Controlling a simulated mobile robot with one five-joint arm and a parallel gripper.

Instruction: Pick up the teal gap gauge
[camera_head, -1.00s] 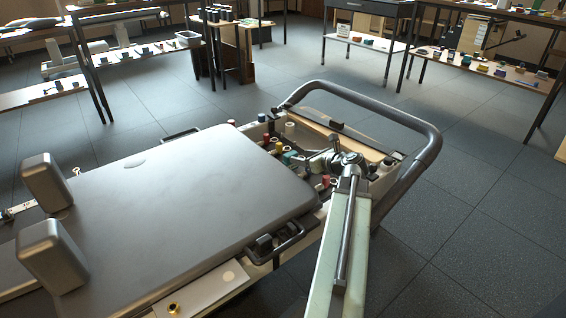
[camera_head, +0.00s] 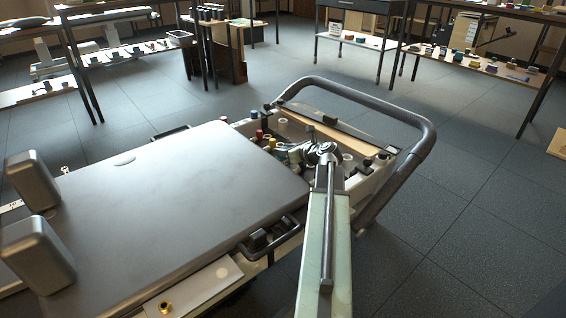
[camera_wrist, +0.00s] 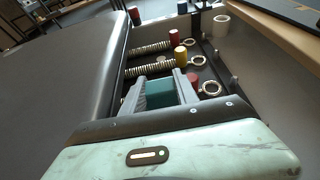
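The teal gap gauge (camera_wrist: 163,91) is a teal block in the shallow parts tray at the end of the grey-topped bench. In the wrist view it lies between the two fingers of my gripper (camera_wrist: 164,82). The fingers stand on either side of it, with no clear gap showing. Whether they press on it is not clear. The gauge's lower part is hidden by my gripper body. In the head view my gripper (camera_head: 292,151) reaches down into the tray from the right, and the gauge is hardly distinguishable there.
Near the fingers are a red cylinder (camera_wrist: 173,37), a yellow one (camera_wrist: 180,53), coil springs (camera_wrist: 149,71), metal rings (camera_wrist: 209,88) and upright pins. A white cylinder (camera_wrist: 221,25) stands farther back. The grey padded top (camera_head: 165,190) borders the tray; a grey tube handle (camera_head: 420,135) curves around its end.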

